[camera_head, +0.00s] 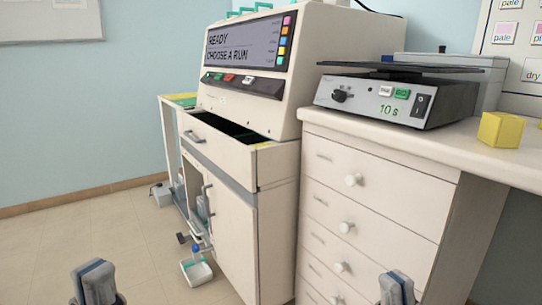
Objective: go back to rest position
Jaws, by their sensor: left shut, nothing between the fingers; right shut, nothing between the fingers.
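My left gripper (97,284) shows at the bottom left of the head view, over the tiled floor, shut and empty. My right gripper (397,289) shows at the bottom right, in front of the white drawer cabinet (385,190), also shut and empty. Only the ends of both grippers are in view; the arms are out of frame. Neither gripper visibly holds anything.
A staining machine (230,112) reads "READY CHOOSE A RUN" above a partly open drawer (222,148). A device marked 10 s (365,98) and a yellow block (500,130) stand on the counter. A tray (197,270) with a bottle sits low. Floor (90,235) at left is clear.

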